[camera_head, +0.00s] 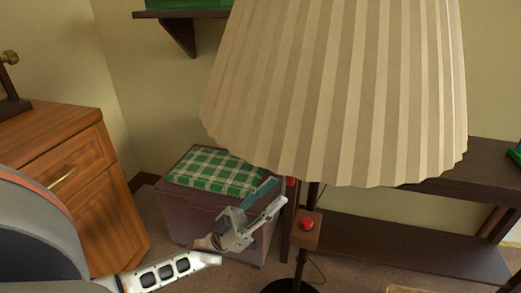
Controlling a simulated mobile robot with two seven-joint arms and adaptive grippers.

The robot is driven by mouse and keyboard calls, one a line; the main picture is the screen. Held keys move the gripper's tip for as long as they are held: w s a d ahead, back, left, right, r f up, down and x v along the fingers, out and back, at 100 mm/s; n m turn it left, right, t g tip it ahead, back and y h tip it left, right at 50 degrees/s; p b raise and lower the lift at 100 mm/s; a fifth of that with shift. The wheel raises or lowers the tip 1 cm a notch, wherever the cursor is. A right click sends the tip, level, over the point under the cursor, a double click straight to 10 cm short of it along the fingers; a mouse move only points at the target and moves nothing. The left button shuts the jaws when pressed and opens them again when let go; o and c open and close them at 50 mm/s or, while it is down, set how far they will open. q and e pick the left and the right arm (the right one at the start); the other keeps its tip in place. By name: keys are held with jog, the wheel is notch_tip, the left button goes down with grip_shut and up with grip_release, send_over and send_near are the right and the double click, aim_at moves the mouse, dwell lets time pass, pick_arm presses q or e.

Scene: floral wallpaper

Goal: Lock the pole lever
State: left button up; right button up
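A floor lamp with a large pleated beige shade (335,90) stands at the centre. Its thin dark pole (300,262) runs down below the shade. A small brown block with a red knob (306,224) sits on the pole. A second red knob (291,181) shows just under the shade rim, partly hidden. I cannot tell which part is the lever or whether it is locked. My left gripper (275,195) is just left of the pole, with its fingers apart and nothing between them. It appears short of the knobs. My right gripper is not in view.
A chest (185,224) with a green checked cloth (216,171) stands behind my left gripper. A wooden cabinet (112,200) is at the left. A dark low shelf unit (420,249) stands behind the lamp at right. The lamp's round black base (289,287) is at the bottom.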

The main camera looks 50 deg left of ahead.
pick_arm(q)
jog(key=shift+v, duration=2.25)
jog(key=shift+d+r, duration=0.1)
